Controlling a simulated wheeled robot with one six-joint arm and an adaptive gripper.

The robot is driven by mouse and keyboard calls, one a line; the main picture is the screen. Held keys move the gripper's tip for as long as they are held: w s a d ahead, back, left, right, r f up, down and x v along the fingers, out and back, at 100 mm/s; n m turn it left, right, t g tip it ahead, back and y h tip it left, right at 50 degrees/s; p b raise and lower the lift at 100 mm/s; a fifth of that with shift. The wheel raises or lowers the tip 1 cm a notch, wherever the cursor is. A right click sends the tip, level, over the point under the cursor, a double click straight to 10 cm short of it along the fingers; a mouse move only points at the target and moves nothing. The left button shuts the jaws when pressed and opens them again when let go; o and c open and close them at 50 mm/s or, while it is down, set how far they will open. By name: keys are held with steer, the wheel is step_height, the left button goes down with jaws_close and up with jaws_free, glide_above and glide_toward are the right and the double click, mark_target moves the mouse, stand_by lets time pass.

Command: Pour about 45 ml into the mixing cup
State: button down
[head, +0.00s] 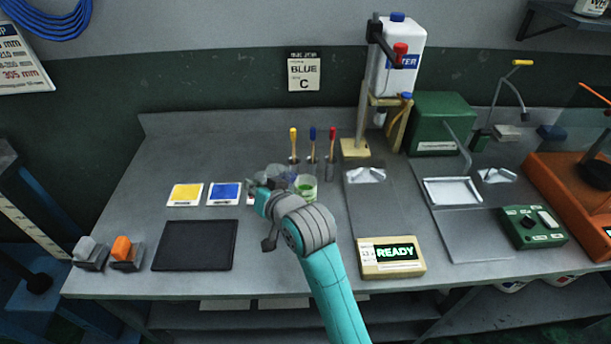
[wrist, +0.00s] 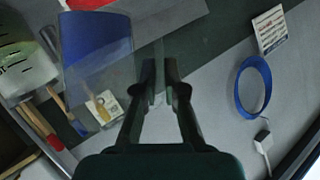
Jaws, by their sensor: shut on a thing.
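A clear vessel with a bluish tint (head: 281,172) is at my gripper (head: 264,186), over the back middle of the bench. In the wrist view my gripper (wrist: 159,88) is shut on a thin clear part between its fingertips, which looks like this vessel's handle. A blue body (wrist: 97,45), apparently the vessel's content, shows to the left of the fingers. A clear cup with green in it (head: 306,186), apparently the mixing cup, stands just right of the vessel; it seems to show at the wrist view's left edge (wrist: 25,65). I cannot see any stream between them.
Several brushes (head: 312,145) stand behind the cup. Yellow (head: 185,194) and blue (head: 225,193) cards and a black mat (head: 195,245) lie to the left. A box reading READY (head: 391,257) is at front right. A water container (head: 398,60) stands on a stand behind.

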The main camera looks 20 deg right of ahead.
steer(key=shift+s+a+f+n+h+p, duration=0.1)
steer(key=shift+a+f+n+h+p, duration=0.25)
steer(key=shift+f, duration=0.45)
steer(key=shift+s+a+f+n+h+p, duration=0.15)
steer(key=shift+a+f+n+h, duration=0.2)
steer(key=shift+a+f, duration=0.35)
steer(key=shift+w+a+f+n+h+p, duration=0.1)
steer(key=shift+a+f+n+h+p, duration=0.25)
steer(key=shift+f, duration=0.55)
steer(key=shift+a+f+n, duration=0.2)
steer(key=shift+n, duration=0.05)
steer(key=shift+a+n+h+p, duration=0.25)
steer(key=shift+a+n+p, duration=0.1)
steer(key=shift+n+p, duration=0.05)
steer(key=shift+s, duration=0.15)
